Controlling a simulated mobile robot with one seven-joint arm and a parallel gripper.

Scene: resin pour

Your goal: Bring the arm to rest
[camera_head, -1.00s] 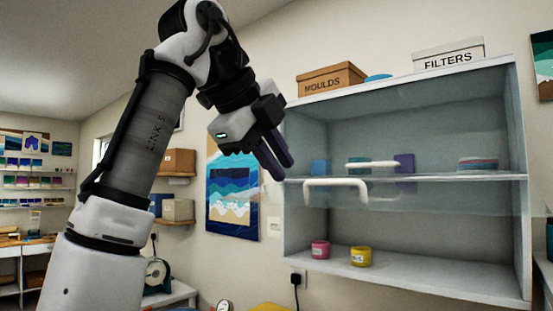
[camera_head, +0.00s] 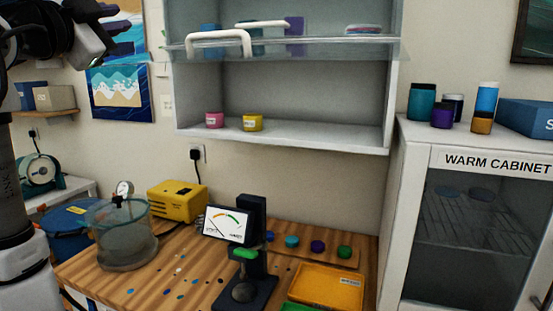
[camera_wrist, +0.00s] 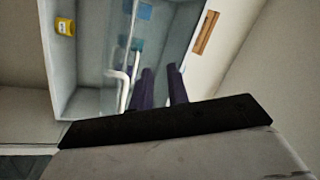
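My arm shows at the left edge of the head view, upright, with its wrist bent over at the top left. My gripper shows in the wrist view (camera_wrist: 160,70), where two dark purple fingers stand apart with nothing between them. It is open and empty. In the head view its fingers are cut off or hard to make out near the top edge. The gripper is in the air, left of the wall cupboard (camera_head: 290,135), and touches nothing that I can see.
The cupboard holds a pink jar (camera_head: 214,119) and a yellow jar (camera_head: 252,123). White handles (camera_head: 220,37) stick out in front of it. Below, the wooden bench (camera_head: 165,270) carries a clear pot (camera_head: 122,235), a yellow pump (camera_head: 178,200), a dial scale (camera_head: 228,224) and an orange tray (camera_head: 328,287). A warm cabinet (camera_head: 475,215) stands right.

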